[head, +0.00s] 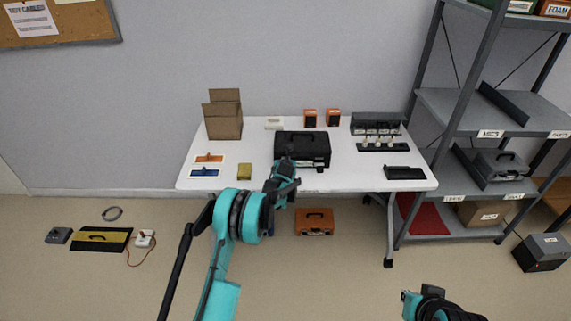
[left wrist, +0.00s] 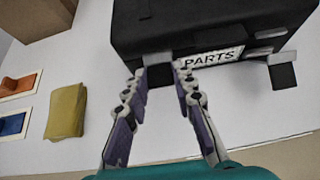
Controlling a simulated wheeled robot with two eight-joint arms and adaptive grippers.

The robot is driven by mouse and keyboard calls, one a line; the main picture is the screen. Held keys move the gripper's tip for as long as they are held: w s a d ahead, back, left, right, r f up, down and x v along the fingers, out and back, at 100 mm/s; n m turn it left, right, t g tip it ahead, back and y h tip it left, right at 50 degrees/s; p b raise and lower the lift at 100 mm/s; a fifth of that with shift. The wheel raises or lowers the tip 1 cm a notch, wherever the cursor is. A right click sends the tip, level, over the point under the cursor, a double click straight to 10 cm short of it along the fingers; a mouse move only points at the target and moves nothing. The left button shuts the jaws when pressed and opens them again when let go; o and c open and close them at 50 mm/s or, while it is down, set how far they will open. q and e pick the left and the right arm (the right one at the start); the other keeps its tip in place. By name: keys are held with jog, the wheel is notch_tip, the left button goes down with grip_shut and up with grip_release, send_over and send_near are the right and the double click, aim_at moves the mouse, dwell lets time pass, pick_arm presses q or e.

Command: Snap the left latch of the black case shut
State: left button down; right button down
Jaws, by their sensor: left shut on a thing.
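The black case (head: 306,143) stands closed near the front edge of the white table, its PARTS label facing me. In the left wrist view the case (left wrist: 205,25) fills the top, with a small grey left latch (left wrist: 158,59) on its front. My left gripper (head: 288,160) is at the left part of the case front. In the left wrist view its fingertips (left wrist: 160,76) are closed in on the left latch and partly hide it, so its exact angle is unclear. The right latch (left wrist: 283,58) is grey and juts from the front. My right gripper's fingers are not visible.
A black rack (head: 382,147) and a black tray (head: 404,173) are to the right.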

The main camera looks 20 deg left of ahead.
pick_arm(q)
jog(key=shift+w+a+r+g+p, duration=0.15)
jog(key=shift+w+r+g+p, duration=0.3)
jog(key=shift+g, duration=0.35)
jog(key=shift+h, duration=0.3)
jog(key=c, duration=1.2)
grip_release()
jog(key=shift+f, duration=0.1)
jog(key=v, duration=1.2)
jog(key=shift+w, duration=0.15)
